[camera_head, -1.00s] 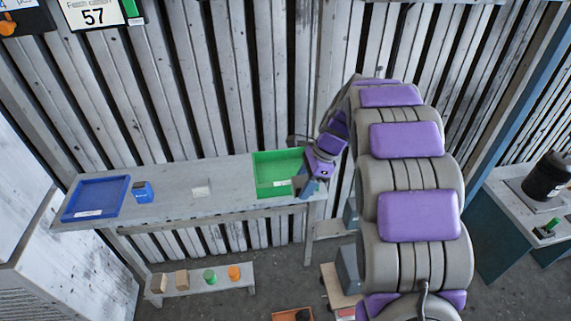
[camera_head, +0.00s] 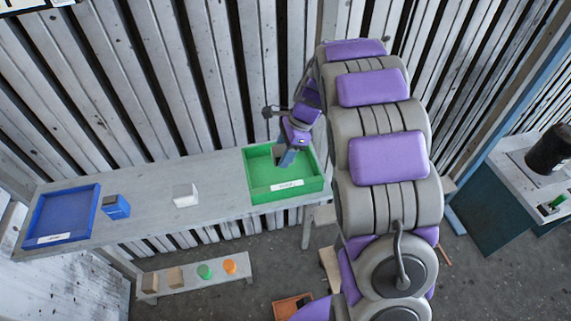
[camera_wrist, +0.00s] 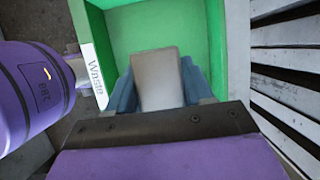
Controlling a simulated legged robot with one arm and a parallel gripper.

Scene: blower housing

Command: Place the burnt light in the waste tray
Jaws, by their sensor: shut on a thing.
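The waste tray (camera_head: 257,194) is a green open box at the right end of the long bench; its "Waste" label shows in the wrist view, where the tray (camera_wrist: 160,22) lies beyond my fingers. My gripper (camera_head: 284,156) is over the tray, pointing down into it. In the wrist view my gripper (camera_wrist: 160,82) has its blue fingers shut on a grey-beige block (camera_wrist: 158,78), which I take to be the burnt light. The block is over the tray's interior; I cannot tell whether it touches the floor.
The grey bench (camera_head: 150,217) also carries a blue tray (camera_head: 62,213), a blue block (camera_head: 116,207) and a white block (camera_head: 185,195). A low shelf (camera_head: 190,277) below holds several small pieces. A slatted wall stands close behind the bench.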

